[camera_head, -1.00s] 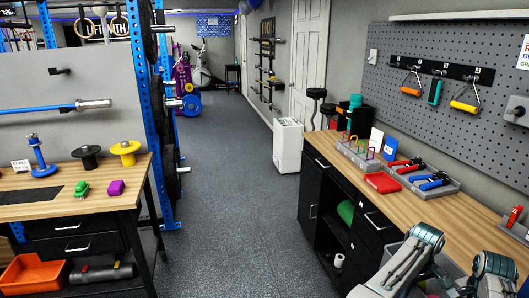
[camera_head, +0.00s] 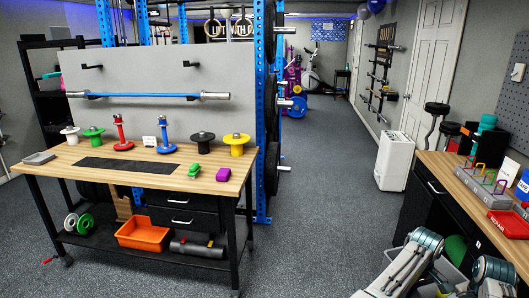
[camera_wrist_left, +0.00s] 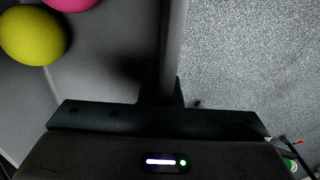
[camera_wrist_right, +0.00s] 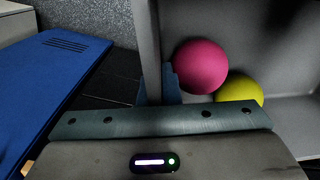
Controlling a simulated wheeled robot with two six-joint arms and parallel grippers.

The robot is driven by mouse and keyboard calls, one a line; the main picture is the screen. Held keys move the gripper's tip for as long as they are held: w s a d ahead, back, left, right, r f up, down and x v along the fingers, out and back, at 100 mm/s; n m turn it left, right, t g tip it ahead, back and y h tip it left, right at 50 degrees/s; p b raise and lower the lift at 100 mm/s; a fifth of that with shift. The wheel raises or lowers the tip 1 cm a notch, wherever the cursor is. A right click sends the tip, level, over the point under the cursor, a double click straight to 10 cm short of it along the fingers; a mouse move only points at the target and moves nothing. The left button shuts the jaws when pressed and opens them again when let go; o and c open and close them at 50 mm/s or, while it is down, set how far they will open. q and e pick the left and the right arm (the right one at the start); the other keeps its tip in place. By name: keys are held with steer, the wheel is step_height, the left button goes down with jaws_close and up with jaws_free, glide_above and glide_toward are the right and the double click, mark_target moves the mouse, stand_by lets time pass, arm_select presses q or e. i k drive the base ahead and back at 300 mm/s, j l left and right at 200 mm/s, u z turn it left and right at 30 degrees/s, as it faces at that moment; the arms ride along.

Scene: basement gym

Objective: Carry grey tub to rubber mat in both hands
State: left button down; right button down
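The grey tub is held between my two hands, low and close to my body. Its wall (camera_wrist_left: 174,40) runs into my left gripper (camera_wrist_left: 165,98) in the left wrist view. Another wall (camera_wrist_right: 146,40) runs into my right gripper (camera_wrist_right: 155,95) in the right wrist view. Both grippers look shut on these walls. A pink ball (camera_wrist_right: 200,67) and a yellow ball (camera_wrist_right: 240,90) lie inside the tub. The black rubber mat (camera_head: 130,165) lies flat and bare on the wooden workbench at the left. In the head view my grippers are hidden or out of frame.
Open floor (camera_head: 310,220) separates this bench from the right counter (camera_head: 470,190).

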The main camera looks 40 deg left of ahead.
mark_target(138, 166)
steer(key=j+u, duration=0.15)
steer(key=u, duration=2.05)
steer(key=i+j, duration=0.15)
steer(key=i, duration=0.45)
steer(key=i+j+u, duration=0.1)
steer(key=i, duration=0.55)
